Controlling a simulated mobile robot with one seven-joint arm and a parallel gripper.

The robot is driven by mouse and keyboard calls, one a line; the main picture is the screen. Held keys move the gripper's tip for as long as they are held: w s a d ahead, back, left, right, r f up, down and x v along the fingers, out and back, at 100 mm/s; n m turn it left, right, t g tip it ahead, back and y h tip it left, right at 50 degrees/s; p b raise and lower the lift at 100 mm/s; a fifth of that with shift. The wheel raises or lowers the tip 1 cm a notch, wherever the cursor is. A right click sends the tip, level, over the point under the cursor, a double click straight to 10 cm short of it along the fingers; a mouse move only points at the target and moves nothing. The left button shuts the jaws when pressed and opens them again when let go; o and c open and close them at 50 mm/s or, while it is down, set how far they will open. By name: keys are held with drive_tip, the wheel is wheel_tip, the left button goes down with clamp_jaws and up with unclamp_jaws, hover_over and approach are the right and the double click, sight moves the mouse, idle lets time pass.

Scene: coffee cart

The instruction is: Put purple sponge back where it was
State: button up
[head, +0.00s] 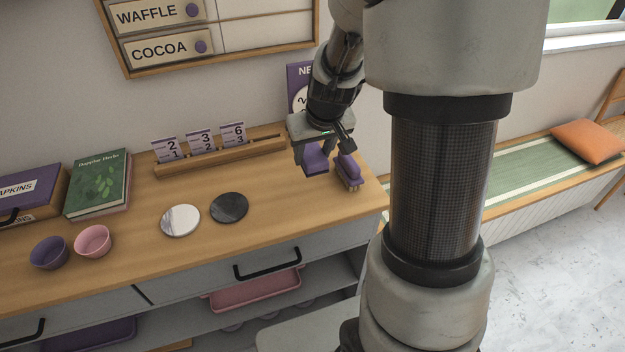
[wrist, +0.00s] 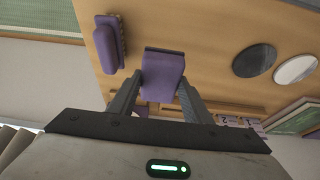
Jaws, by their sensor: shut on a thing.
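The purple sponge (head: 315,161) is between the fingers of my gripper (head: 313,150), near the right end of the wooden counter (head: 270,205). In the wrist view the sponge (wrist: 165,72) shows as a purple block with a dark edge, clasped by both fingers. My gripper points down and is shut on it. I cannot tell whether the sponge touches the counter or hangs just above it.
A wooden card holder (head: 222,155), a dark coaster (head: 229,207) and a white coaster (head: 180,220) lie to the left. A purple sign (head: 297,78) stands behind.

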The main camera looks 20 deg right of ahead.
wheel_tip(320, 180, down, 8)
drive_tip(key=shift+f+b, duration=0.25)
drive_tip(key=shift+b, duration=0.75)
drive_tip(key=shift+f, duration=0.1)
drive_tip(key=o, duration=0.9)
